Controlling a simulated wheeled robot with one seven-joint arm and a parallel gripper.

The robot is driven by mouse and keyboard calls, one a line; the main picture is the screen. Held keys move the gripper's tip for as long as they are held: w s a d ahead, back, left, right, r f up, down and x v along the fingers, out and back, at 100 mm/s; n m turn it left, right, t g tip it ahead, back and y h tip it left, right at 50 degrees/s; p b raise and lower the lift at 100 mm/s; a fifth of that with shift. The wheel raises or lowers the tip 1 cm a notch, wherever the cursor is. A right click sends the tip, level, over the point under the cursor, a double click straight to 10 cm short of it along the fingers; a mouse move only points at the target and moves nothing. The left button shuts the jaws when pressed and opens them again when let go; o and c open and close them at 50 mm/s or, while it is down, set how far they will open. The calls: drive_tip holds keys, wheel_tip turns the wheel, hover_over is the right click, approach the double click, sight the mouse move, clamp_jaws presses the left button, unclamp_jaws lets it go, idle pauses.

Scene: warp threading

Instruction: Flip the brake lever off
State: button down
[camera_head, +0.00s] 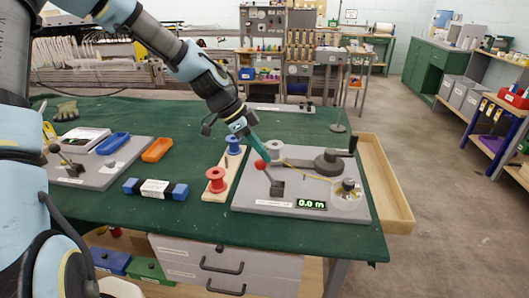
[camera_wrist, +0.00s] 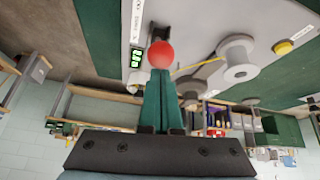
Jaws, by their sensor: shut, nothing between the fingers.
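The brake lever has a red ball knob (camera_head: 260,164) and a dark base (camera_head: 277,187) on the grey winding plate (camera_head: 245,202). In the wrist view the red knob (camera_wrist: 161,54) appears at the tips of my shut gripper (camera_wrist: 160,72). I cannot tell whether they touch. A display (camera_head: 311,204) on the plate reads 0.0 m. The lever's shaft is mostly hidden in the wrist view.
The plate also carries a grey spool (camera_head: 273,149), a dark crank (camera_head: 330,162) and a clear round part (camera_head: 347,194) with yellow thread. A wooden holder with a red spool (camera_head: 216,180) and a blue spool (camera_head: 233,145) stands to the left.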

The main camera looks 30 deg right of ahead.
drive_tip(key=shift+w+a+f, duration=0.3)
drive_tip(key=shift+w+a, duration=0.05)
drive_tip(key=shift+a, duration=0.15)
drive_tip(key=s+d+r+p, duration=0.2)
drive_tip(key=d+r, duration=0.1)
drive_tip(key=w+a+r+b, duration=0.2)
drive_tip(key=w+a+r, duration=0.3)
drive_tip(key=a, duration=0.1)
drive_tip(key=shift+a+b, duration=0.25)
drive_tip(key=shift+b, duration=0.05)
drive_tip(key=w+a+f+n+t+y, duration=0.1)
drive_tip(key=a+f+n+t+y, duration=0.15)
drive_tip(key=a+n, duration=0.45)
drive_tip(key=a+f+n+t+y, duration=0.1)
drive_tip(key=a+f+n, duration=0.25)
drive_tip(key=a, duration=0.75)
drive_tip(key=s+a+r+n+y, duration=0.1)
drive_tip(key=s+a+n, duration=0.1)
drive_tip(key=a+n, duration=0.4)
drive_tip(key=s+a+r+n+t, duration=0.1)
drive_tip(key=s+a+n, duration=0.1)
drive_tip(key=a+n, duration=0.4)
drive_tip(key=a, duration=0.3)
drive_tip(key=shift+a+y, duration=0.35)
drive_tip(key=shift+a, duration=0.05)
